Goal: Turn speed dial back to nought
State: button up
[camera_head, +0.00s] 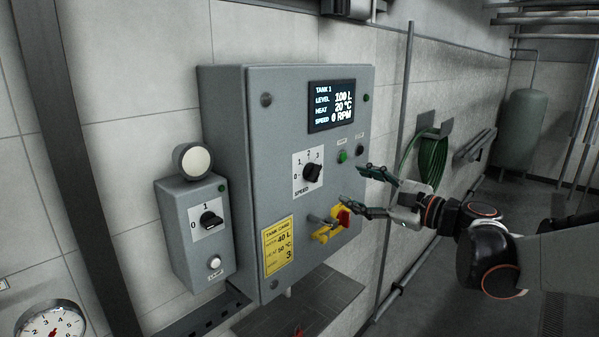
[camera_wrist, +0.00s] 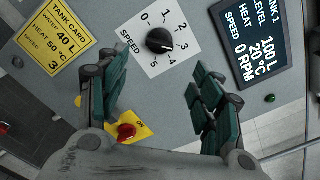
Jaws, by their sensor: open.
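The speed dial (camera_head: 313,173) is a black knob on a white scale plate, on the front of the grey control box. In the wrist view the dial (camera_wrist: 159,41) shows near the top middle, with numbers 0 to 5 around it. A pale mark on the knob seems to face the 3 to 4 side, but I cannot tell exactly. My gripper (camera_head: 352,184) is open and empty, to the right of the dial and apart from it. In the wrist view its fingers (camera_wrist: 157,62) are spread below and either side of the dial. The display (camera_head: 332,105) reads 100 L, 20 °C, 0 RPM.
A red and yellow switch (camera_head: 343,217) sits just below my fingers. A yellow tank card (camera_head: 278,246) is lower left of the dial. Green and black buttons (camera_head: 342,156) are right of it. A smaller switch box (camera_head: 195,232) stands left. A green hose (camera_head: 432,160) hangs behind.

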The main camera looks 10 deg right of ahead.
aim_at(319, 174)
jog(key=p+x, duration=0.1)
jog(key=x, duration=1)
jog(key=shift+w+a+p, duration=0.15)
jog(key=shift+w+p, duration=0.15)
jog(key=shift+p, duration=0.05)
jog(key=c, duration=1.1)
